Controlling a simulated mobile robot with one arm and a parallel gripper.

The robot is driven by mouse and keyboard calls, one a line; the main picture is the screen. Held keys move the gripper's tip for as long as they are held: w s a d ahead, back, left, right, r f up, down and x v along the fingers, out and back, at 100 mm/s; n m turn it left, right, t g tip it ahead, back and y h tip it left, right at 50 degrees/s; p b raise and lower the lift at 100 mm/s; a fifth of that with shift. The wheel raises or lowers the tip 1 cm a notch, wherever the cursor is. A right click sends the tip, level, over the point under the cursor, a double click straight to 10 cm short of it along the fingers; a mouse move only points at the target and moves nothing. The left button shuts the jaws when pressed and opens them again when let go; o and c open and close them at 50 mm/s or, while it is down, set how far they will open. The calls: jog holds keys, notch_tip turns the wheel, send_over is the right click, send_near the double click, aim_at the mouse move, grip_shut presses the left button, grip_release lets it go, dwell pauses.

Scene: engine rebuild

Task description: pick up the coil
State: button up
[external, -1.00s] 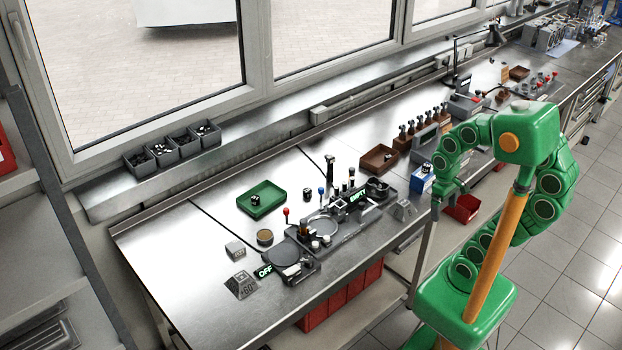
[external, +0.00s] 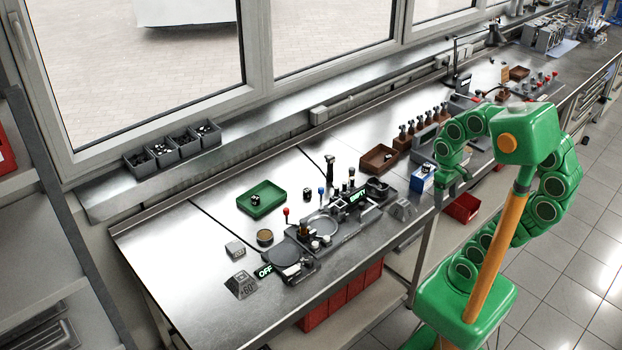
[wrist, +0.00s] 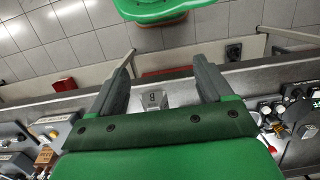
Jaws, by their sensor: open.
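I cannot tell for sure which thing is the coil. Several upright dark pieces (external: 420,124) stand in a brown rack at the back of the bench, and they may be coils. One dark upright piece (external: 330,164) stands apart from them, left of the brown tray. My gripper (wrist: 165,57) is open and points downward. Nothing is between its fingers; a small grey marked block (wrist: 153,99) shows beyond them, on the bench.
A blue-and-white box (external: 421,180) stands near the gripper. A brown tray (external: 380,170) and a dark fixture with an "EMPTY" display (external: 358,196) lie to the left. A green tray (external: 275,205) holds a small part.

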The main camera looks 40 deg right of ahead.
jog(key=w+a+m+y, duration=0.3)
jog(key=w+a, duration=0.4)
jog(key=w, duration=0.3)
jog(key=m+t+y, duration=0.7)
jog(key=m+t, duration=0.3)
jog(key=m, duration=1.2)
send_over(333, 163)
jog(key=s+d, duration=0.2)
jog(key=d, duration=0.2)
jog(key=shift+m, duration=0.3)
jog(key=f, duration=0.4)
jog(key=w+a+f, duration=0.1)
jog(key=f, duration=0.9)
jog(key=shift+w+a+f, duration=0.15)
jog(key=shift+w+f, duration=0.05)
jog(key=shift+f, duration=0.05)
jog(key=shift+w+r+x, duration=0.1)
jog(key=shift+r+x, duration=0.05)
jog(key=shift+x, duration=0.75)
jog(key=shift+w+r+x, duration=0.1)
jog(key=shift+r+x, duration=0.1)
jog(key=shift+x, duration=0.7)
jog(key=shift+w+r+x, duration=0.1)
jog(key=shift+r+x, duration=0.05)
jog(key=shift+x, duration=0.75)
jog(key=shift+a, duration=0.1)
